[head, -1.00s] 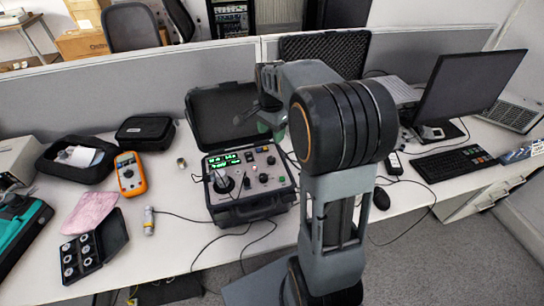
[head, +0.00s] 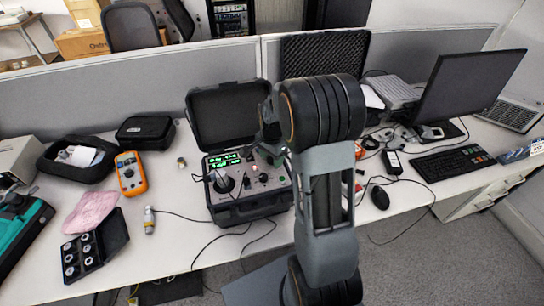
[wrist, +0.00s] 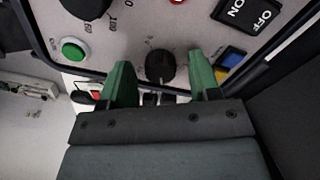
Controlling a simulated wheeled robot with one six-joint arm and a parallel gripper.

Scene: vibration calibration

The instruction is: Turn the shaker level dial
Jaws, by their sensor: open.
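The shaker control unit (head: 252,212) is an open black case with a grey panel. In the wrist view, a small black knob (wrist: 160,68) with a pointer line stands on the panel (wrist: 130,48); its label is too blurred to read. My gripper (wrist: 160,60) is open, with one green finger on each side of this knob and a visible gap on both sides. A larger black dial (wrist: 86,6) with a numbered scale is cut off at the top. In the head view, my gripper (head: 270,150) is over the panel's right back part, mostly hidden by my arm.
A green button (wrist: 73,50), a blue button (wrist: 230,56) and an ON/OFF switch (wrist: 246,12) lie near the fingers. The open lid (head: 224,115) stands behind. An orange multimeter (head: 130,174) is left; a mouse (head: 380,198) and monitor (head: 470,85) are right.

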